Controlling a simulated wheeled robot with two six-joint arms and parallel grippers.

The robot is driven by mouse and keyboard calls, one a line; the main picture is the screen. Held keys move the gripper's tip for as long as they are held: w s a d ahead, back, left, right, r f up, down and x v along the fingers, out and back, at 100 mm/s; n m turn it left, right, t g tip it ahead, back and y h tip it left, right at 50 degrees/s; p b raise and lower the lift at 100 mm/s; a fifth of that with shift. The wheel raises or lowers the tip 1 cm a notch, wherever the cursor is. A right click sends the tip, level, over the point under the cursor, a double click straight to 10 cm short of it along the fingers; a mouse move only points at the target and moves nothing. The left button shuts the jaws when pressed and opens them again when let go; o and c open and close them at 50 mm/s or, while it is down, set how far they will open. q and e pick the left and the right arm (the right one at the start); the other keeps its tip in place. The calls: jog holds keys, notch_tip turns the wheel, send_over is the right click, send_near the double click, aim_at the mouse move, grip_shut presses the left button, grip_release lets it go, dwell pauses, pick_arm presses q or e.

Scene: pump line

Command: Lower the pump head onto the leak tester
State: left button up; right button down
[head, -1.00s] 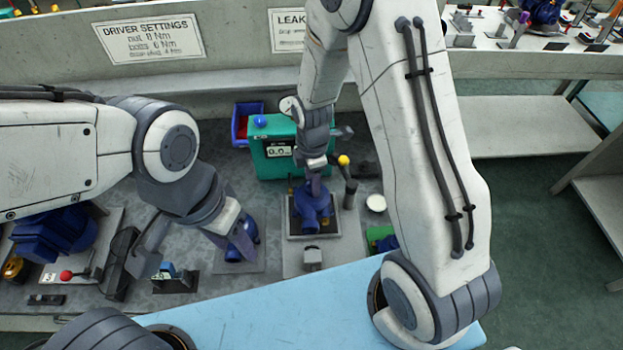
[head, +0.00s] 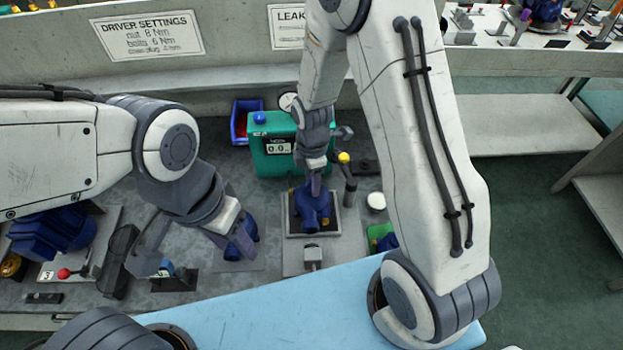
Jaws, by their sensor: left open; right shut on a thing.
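The blue pump head (head: 312,208) is at the square plate of the leak tester, below my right gripper (head: 315,184). My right gripper is shut on its top; I cannot tell whether its underside touches the plate. The leak tester's plate (head: 292,226) has a light rim, and a green box with a "0.0" display (head: 270,160) stands behind it. My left gripper (head: 205,262) is open, in front of another blue part (head: 250,228) on a grey plate, and partly hides it.
A lever with a yellow knob (head: 344,158) stands right of the plate. A blue bin (head: 240,130) stands behind left. A small grey block (head: 312,256) is in front, and a white round pad (head: 376,201) is to the right. A blue motor (head: 50,232) sits far left.

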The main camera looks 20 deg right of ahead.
jog(key=shift+f+b, duration=1.2)
jog(key=shift+f, duration=0.5)
grip_release()
dwell(0.5)
notch_tip(320, 180, up, 9)
jog(key=p, duration=0.8)
jog(key=shift+r, duration=0.1)
dwell(0.4)
